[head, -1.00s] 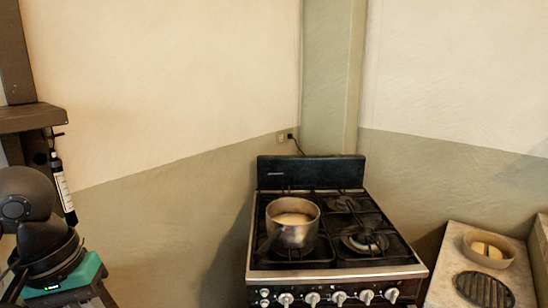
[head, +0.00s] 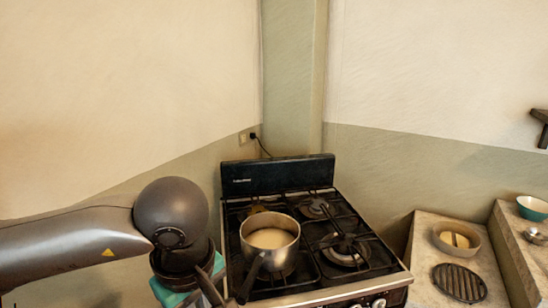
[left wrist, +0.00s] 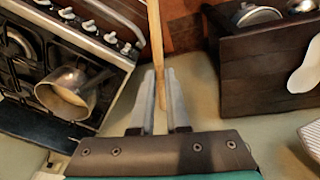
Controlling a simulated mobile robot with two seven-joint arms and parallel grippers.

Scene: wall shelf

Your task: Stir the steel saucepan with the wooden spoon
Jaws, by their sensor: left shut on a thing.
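The steel saucepan (head: 283,256) stands on the front left burner of the stove, with pale liquid inside and its dark handle (head: 250,277) pointing toward the front. It also shows at the left wrist view's left side (left wrist: 62,92). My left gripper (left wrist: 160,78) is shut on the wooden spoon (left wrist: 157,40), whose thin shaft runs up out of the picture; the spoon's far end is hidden. In the head view my left arm reaches in from the left, its gripper (head: 212,284) low beside the pan and apart from its bowl. My right gripper is not in view.
The stove (head: 347,290) has a raised back panel and free burners. To its right, a stone counter holds a bowl with yellowish pieces (head: 470,249) and a round dark grate (head: 459,283). A teal bowl (head: 533,207) stands farther right. A dark wooden box (left wrist: 265,75) holds metal ware.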

